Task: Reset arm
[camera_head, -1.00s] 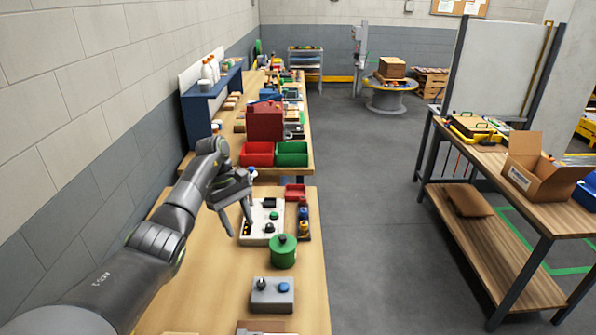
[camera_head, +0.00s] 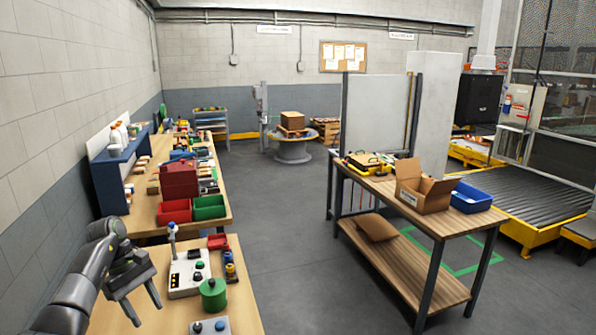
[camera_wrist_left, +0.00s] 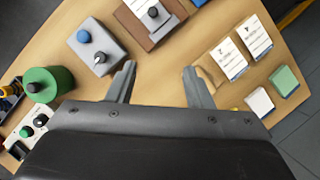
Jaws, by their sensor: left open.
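My left gripper (camera_head: 148,314) hangs over the near left part of the wooden workbench (camera_head: 242,285) in the head view. It points down, open and empty, left of a white control panel (camera_head: 180,282). In the left wrist view, its two fingers (camera_wrist_left: 158,68) stand wide apart over the bench, with nothing between them. My right arm and gripper are not in view.
A green cylinder (camera_head: 213,294) stands beside the white panel. Red (camera_head: 174,211) and green (camera_head: 208,207) bins stand farther back. White-labelled cards (camera_wrist_left: 226,58) lie right of the fingers in the wrist view. The grey floor (camera_head: 290,225) is clear between the benches.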

